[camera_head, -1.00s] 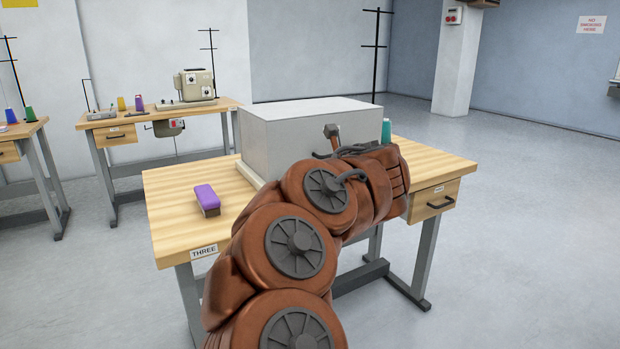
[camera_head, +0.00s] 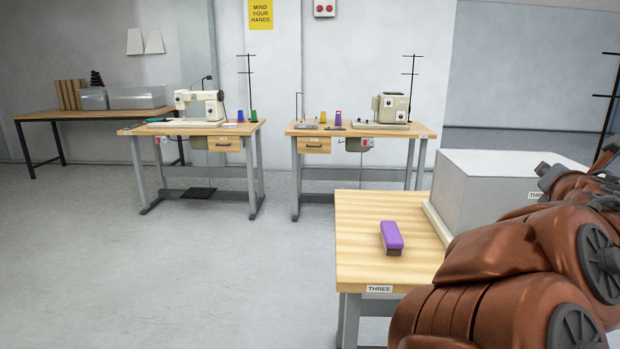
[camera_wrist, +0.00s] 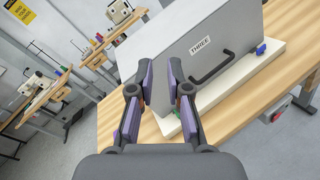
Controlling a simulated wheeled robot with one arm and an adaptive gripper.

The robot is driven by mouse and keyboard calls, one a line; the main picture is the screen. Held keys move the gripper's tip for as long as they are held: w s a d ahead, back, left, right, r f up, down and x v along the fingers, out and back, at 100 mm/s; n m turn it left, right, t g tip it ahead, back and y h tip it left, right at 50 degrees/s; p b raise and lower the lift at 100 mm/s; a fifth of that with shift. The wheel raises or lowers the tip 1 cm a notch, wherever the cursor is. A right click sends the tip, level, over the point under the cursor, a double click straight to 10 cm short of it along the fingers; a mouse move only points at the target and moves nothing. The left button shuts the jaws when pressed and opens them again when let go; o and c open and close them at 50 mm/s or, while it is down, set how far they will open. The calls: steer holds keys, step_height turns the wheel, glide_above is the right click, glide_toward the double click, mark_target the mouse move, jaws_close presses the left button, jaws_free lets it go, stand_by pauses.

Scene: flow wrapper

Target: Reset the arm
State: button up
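My brown arm (camera_head: 520,270) reaches up and right across the lower right of the head view. In the wrist view, my gripper (camera_wrist: 161,79) shows two dark fingers with purple pads. A gap stands between them, and nothing is held in it. The fingers point at a grey box cover (camera_wrist: 190,55) with a THREE label and a black handle. The cover (camera_head: 490,185) is partly behind my arm in the head view. I cannot tell whether the fingers touch it. My gripper is not clearly visible in the head view.
The cover sits on a wooden bench (camera_head: 365,212) labelled THREE. A purple-topped block (camera_head: 392,237) lies left of the cover. Two benches with sewing machines (camera_head: 200,107) (camera_head: 391,107) stand behind. The floor (camera_head: 170,270) at left is clear.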

steer(key=s+d+r+m+g+h+p, duration=0.1)
steer(key=s+r+m+g+h+p, duration=0.15)
steer(key=s+r+m+p, duration=0.4)
steer(key=s+a+f+m+g+p, duration=0.15)
steer(key=s+m+g+p, duration=0.25)
steer(key=m, duration=0.6)
steer(key=s+a+f+m+g+y+p, duration=0.3)
steer(key=s+a+p, duration=0.1)
steer(key=s+a, duration=0.4)
steer(key=s+a+f+m+g+y+p, duration=0.2)
steer(key=s+a+f+g+y+p, duration=0.1)
steer(key=s+a, duration=0.5)
steer(key=s+a+f+m+g+y+p, duration=0.3)
steer(key=s+a+p, duration=0.4)
steer(key=a, duration=0.5)
steer(key=shift+s+f+m+g+y, duration=0.35)
steer(key=shift+s+f+g+y, duration=0.1)
steer(key=shift+s+g, duration=0.3)
steer(key=shift+a, duration=0.25)
